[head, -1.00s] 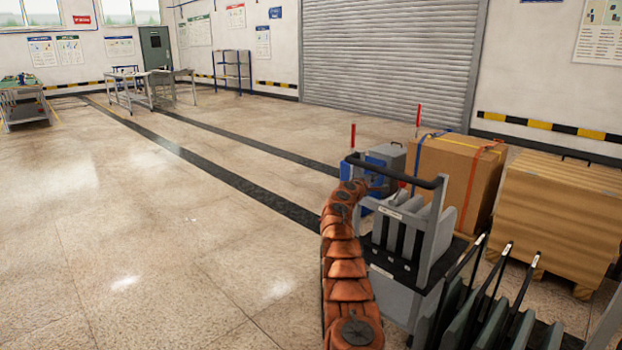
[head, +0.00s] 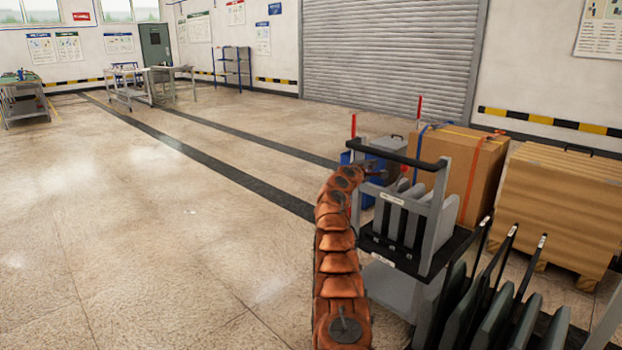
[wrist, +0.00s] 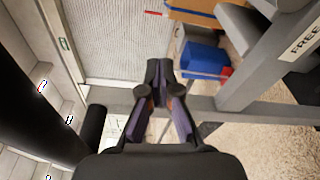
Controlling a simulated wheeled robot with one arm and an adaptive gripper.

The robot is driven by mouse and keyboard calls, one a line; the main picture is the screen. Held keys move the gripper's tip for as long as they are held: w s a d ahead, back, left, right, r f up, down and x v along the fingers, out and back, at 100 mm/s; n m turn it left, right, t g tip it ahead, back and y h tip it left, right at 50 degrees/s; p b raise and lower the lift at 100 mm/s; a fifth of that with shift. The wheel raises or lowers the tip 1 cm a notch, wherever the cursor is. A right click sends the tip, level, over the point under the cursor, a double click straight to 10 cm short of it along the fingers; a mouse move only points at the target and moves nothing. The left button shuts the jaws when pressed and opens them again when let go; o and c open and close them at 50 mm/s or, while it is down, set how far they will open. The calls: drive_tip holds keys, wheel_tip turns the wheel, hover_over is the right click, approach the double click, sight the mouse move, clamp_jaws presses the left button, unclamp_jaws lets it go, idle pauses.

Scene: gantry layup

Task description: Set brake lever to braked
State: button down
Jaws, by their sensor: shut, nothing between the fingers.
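The trolley has a grey rack (head: 396,225) and a black handle bar (head: 405,154). In the wrist view, a grey frame member carries a label reading FREE (wrist: 304,40). I cannot make out the brake lever for certain in either view. My gripper (wrist: 159,68) is shut and empty in the wrist view, its dark fingers meeting at the tips in front of a grey rail (wrist: 205,108). I cannot tell whether they touch it. In the head view my orange-sleeved arm reaches up to the left end of the handle, and the gripper is mostly hidden there.
A blue bin (wrist: 203,60) lies beyond the rail. A strapped cardboard box (head: 462,170) and a wooden crate (head: 562,205) stand behind the trolley. Dark panels (head: 495,300) stand upright at front right. The floor to the left is clear.

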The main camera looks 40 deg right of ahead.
drive_tip(key=shift+a+f+b, duration=0.15)
drive_tip(key=shift+f+b, duration=0.05)
drive_tip(key=shift+b, duration=0.25)
drive_tip(key=shift+b+v, duration=3.3)
drive_tip(key=shift+v, duration=0.9)
drive_tip(key=w+a+r+m+t+y+p, duration=0.1)
drive_tip(key=w+a+t+y+p, duration=0.1)
drive_tip(key=w+a+y+p, duration=0.6)
drive_tip(key=shift+w+a+r+m+t+y+p, duration=0.3)
drive_tip(key=shift+w+a+p, duration=0.9)
drive_tip(key=shift+a, duration=1.5)
drive_tip(key=shift+w+b, duration=0.3)
drive_tip(key=shift+b, duration=0.05)
